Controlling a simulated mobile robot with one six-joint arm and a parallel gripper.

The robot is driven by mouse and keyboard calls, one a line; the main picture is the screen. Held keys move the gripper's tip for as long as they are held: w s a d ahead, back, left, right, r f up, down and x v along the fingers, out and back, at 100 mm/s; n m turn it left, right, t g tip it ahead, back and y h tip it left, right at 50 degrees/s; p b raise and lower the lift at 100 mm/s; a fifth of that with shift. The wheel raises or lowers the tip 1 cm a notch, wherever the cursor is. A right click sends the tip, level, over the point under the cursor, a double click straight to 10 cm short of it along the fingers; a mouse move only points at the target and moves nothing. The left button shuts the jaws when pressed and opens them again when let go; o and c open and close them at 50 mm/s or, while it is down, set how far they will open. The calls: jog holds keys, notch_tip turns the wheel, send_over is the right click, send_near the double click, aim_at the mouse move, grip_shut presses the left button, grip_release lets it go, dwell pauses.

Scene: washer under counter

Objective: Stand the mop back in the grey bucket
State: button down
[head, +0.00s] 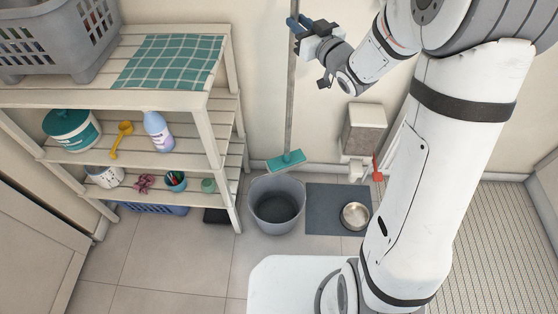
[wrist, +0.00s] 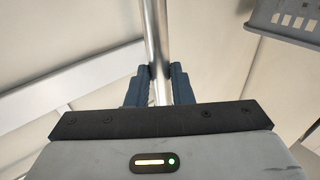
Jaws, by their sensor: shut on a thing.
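The mop has a long grey pole (head: 291,100) and a flat teal head (head: 286,161) at its lower end. My gripper (head: 293,22) is shut on the upper part of the pole, near the top of the head view. In the wrist view the blue fingers (wrist: 157,80) close on both sides of the metal pole (wrist: 156,30). The mop hangs nearly upright with its head down. The grey bucket (head: 277,223) stands on the floor and looks empty. The mop head shows just above and behind the bucket's far rim in the picture; its exact height I cannot tell.
A wooden shelf (head: 160,101) with a grey laundry basket (head: 60,45) and bottles stands left of the bucket. A dark mat (head: 322,225) with a metal bowl (head: 355,216) lies right of it. A beige bin-like box (head: 364,130) is behind the mat. Open floor lies front left.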

jog(key=s+a+f+n+g+y+b, duration=0.1)
jog(key=s+a+f+g+y+b, duration=0.1)
jog(key=f+b, duration=0.9)
jog(key=s+a+f+n+g+y+b, duration=0.2)
jog(key=s+f+b, duration=0.3)
jog(key=f+b, duration=0.7)
notch_tip(320, 180, down, 5)
jog(key=shift+a+r+n+b, duration=0.1)
jog(key=shift+a+n+b, duration=0.1)
jog(key=shift+n+b, duration=0.1)
jog(key=shift+f, duration=0.2)
jog(key=c, duration=1.3)
grip_release()
jog(key=shift+s, duration=0.1)
jog(key=shift+r, duration=0.1)
